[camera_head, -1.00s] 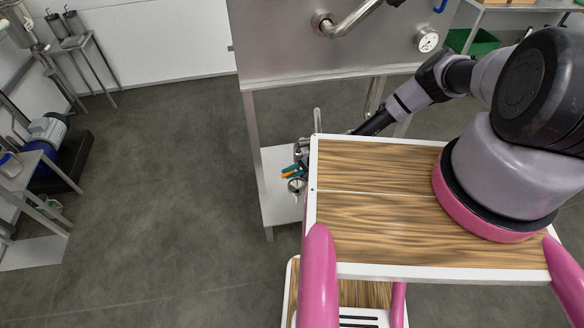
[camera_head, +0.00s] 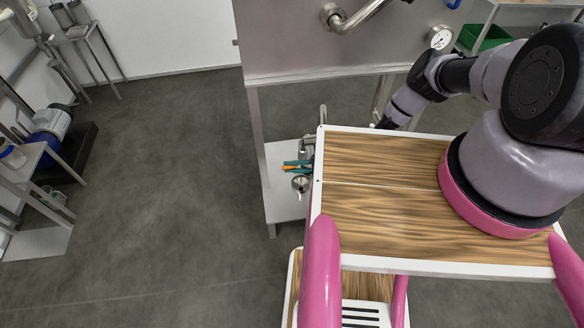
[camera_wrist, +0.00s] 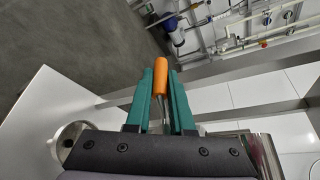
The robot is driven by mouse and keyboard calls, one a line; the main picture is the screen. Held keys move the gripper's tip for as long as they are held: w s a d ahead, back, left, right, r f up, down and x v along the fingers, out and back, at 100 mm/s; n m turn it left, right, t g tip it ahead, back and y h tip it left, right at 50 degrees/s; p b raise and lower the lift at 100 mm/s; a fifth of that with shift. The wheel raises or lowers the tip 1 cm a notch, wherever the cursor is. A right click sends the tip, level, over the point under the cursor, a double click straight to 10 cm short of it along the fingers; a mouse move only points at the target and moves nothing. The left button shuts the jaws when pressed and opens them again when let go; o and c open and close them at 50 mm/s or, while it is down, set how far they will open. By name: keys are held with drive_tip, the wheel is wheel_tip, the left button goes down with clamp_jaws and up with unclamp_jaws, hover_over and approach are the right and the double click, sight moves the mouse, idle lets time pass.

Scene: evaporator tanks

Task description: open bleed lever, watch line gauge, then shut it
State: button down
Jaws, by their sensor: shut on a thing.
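The bleed lever's orange handle (camera_wrist: 161,75) lies between the two teal fingers of my gripper (camera_wrist: 161,85) in the wrist view. The jaws are shut on it, and a metal stem shows below the handle. In the head view, the gripper (camera_head: 297,165) is a small teal and orange patch left of the wood-topped deck, by steel fittings (camera_head: 301,184). The valve body and the lever's angle cannot be made out. The round white line gauge (camera_head: 439,37) is on the tank's front at upper right; its reading is too small to tell.
The steel tank (camera_head: 320,45) stands on legs above a pale low shelf (camera_head: 283,205). A pump (camera_head: 50,125) and small stands are at far left. A green crate (camera_head: 487,38) is at upper right. Open grey floor lies to the left.

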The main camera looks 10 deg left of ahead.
drive_tip(key=shift+r+y, duration=0.2)
drive_tip(key=shift+y, duration=0.1)
drive_tip(key=c, duration=0.8)
unclamp_jaws()
drive_tip(key=v, duration=1)
drive_tip(key=shift+d, duration=0.35)
drive_tip(key=shift+s, duration=0.15)
